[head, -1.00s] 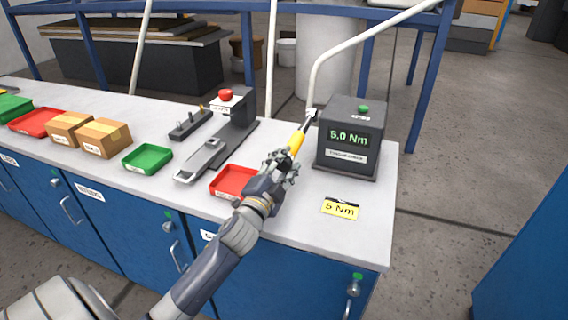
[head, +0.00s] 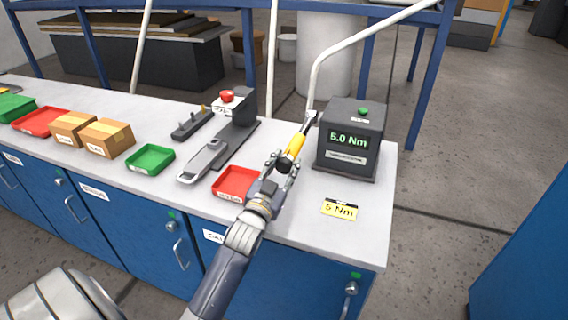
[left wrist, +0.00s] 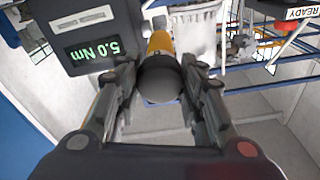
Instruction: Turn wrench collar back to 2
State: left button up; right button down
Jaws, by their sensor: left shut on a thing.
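A torque wrench (head: 295,146) with a yellow grip and a dark shaft shows in the head view, its far end beside the left side of the dark tester box (head: 349,141). The box's display reads 5.0 Nm. My left gripper (head: 281,163) is shut on the wrench's near end. In the left wrist view my left gripper (left wrist: 162,95) has its fingers on both sides of a dark round end, the collar (left wrist: 160,77), with the yellow grip (left wrist: 160,43) behind it. Any collar marks are too small to read. My right gripper is out of view.
A yellow 5 Nm card (head: 340,209) lies in front of the box. A red tray (head: 237,184), a grey fixture (head: 215,152) with a red button, a green tray (head: 150,160) and cardboard boxes stand to the left. The bench's right front corner is clear.

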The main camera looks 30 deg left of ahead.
pick_arm(q)
jog(key=shift+f+n, duration=0.2)
jog(key=shift+n, duration=0.2)
jog(key=o, duration=1.1)
jog(key=shift+c, duration=0.2)
jog(key=shift+r, duration=0.1)
jog(key=v, duration=1.2)
